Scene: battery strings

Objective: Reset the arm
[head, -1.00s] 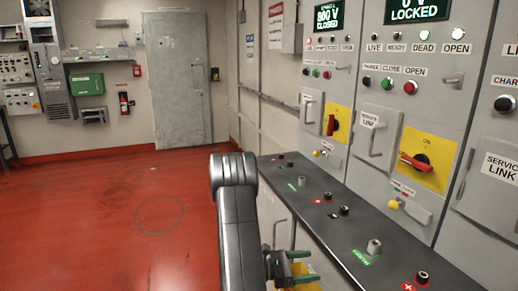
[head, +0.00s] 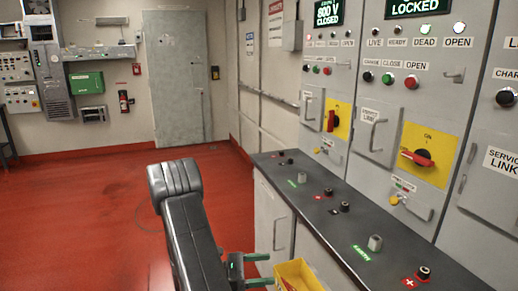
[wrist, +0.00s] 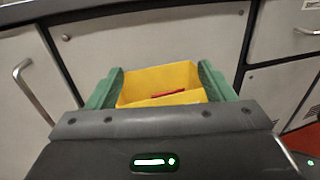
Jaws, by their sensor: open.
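My arm (head: 188,225) rises from the bottom of the head view, its elbow over the red floor. My gripper (head: 268,269) is low in front of the grey cabinets, its green fingers apart. In the wrist view my gripper (wrist: 160,82) shows a green finger on each side. A yellow bin (wrist: 160,78) appears between and beyond the fingers, with something red inside. In the head view the yellow bin (head: 297,275) is just right of the fingertips, partly cut off by the frame. Whether the fingers touch it I cannot tell.
A dark bench top (head: 320,205) with several terminals runs along the right, below grey switch panels (head: 375,140) with yellow-plated red handles. A cabinet handle (wrist: 28,88) juts out on the left in the wrist view. Open red floor (head: 80,220) lies to the left.

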